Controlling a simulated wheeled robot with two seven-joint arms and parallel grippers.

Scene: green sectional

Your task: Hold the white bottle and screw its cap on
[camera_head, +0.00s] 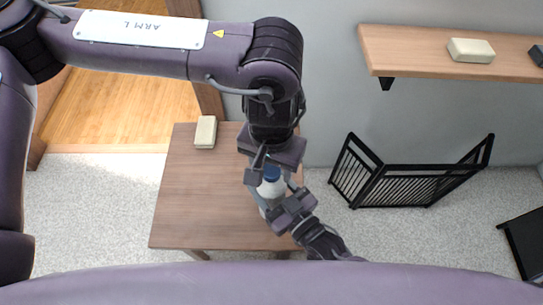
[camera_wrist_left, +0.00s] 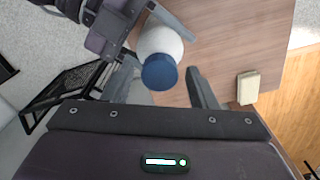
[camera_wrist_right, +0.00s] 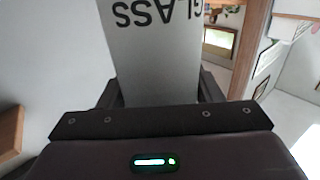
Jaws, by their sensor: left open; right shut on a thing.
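The white bottle (camera_head: 266,205) stands upright over the right part of the wooden table, partly hidden by my grippers. Its blue cap (camera_head: 271,173) sits at the bottle's top; I cannot tell how tightly it is seated. My left gripper (camera_head: 272,180) comes from above and is open, with its fingers on either side of the cap. The left wrist view shows the cap (camera_wrist_left: 160,72) between the spread fingers, with gaps. My right gripper (camera_head: 277,212) is shut on the bottle's body. The right wrist view shows the lettered bottle (camera_wrist_right: 150,55) between its fingers.
The wooden table (camera_head: 190,215) is mostly clear, with a cream block (camera_head: 205,132) at its back. A wall shelf (camera_head: 430,62) at right holds another cream block (camera_head: 471,50) and a dark item. A black folding gate (camera_head: 410,185) stands on the carpet at right.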

